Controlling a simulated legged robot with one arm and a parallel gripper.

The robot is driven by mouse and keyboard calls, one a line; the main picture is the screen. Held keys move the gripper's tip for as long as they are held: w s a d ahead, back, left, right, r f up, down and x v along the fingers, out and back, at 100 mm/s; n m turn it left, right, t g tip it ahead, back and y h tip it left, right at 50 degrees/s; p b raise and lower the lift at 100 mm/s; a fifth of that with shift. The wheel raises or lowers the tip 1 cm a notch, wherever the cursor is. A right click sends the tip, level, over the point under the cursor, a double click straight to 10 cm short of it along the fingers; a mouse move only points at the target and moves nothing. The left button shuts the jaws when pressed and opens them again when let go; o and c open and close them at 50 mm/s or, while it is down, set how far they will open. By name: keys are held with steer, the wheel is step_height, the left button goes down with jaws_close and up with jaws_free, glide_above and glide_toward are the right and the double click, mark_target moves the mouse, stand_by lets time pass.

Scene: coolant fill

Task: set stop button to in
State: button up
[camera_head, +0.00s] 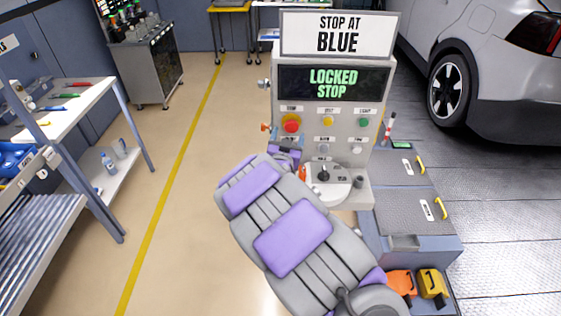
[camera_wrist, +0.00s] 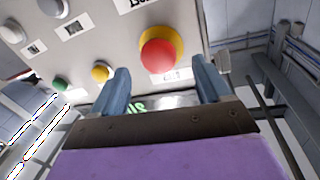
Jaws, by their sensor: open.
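The stop button (camera_head: 291,123) is a red mushroom head on a yellow ring, at the left of the upper row on the grey control panel (camera_head: 362,68). In the wrist view the stop button (camera_wrist: 161,49) appears large, just beyond my fingertips and between them in the picture. My gripper (camera_wrist: 162,72) is open and empty, its two blue-grey fingers apart. In the head view my gripper (camera_head: 285,152) is just below the button, partly hidden by my arm. I cannot tell whether the fingers touch the panel. The display (camera_head: 333,83) reads "LOCKED STOP".
Yellow (camera_head: 328,121) and green (camera_head: 364,122) buttons sit right of the stop button, with pale buttons below. A black knob (camera_head: 323,174) is on the ledge underneath. A sign (camera_head: 338,35) reads "STOP AT BLUE".

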steer(key=s+a, duration=0.2)
steer(key=s, duration=1.1)
steer(key=shift+a+p, duration=0.15)
steer(key=shift+p, duration=0.3)
steer(key=s+d+r+n+g+y, duration=0.1)
steer(key=s+d+g, duration=0.4)
steer(key=s, duration=0.8)
steer(key=s+d+r+n+g+y, duration=0.1)
steer(key=s+d+g, duration=0.4)
steer(key=s, duration=0.9)
steer(key=s+d+r+n+g, duration=0.1)
steer(key=s+d+r+g, duration=0.1)
steer(key=s+d+g, duration=0.3)
steer(key=s+g, duration=0.4)
steer(key=s, duration=0.4)
steer(key=shift+s+d+r+n+g+y, duration=0.2)
steer(key=shift+d+r+n+g+y, duration=0.1)
steer(key=shift+y, duration=0.1)
steer(key=shift+a, duration=0.1)
stand_by(1.8)
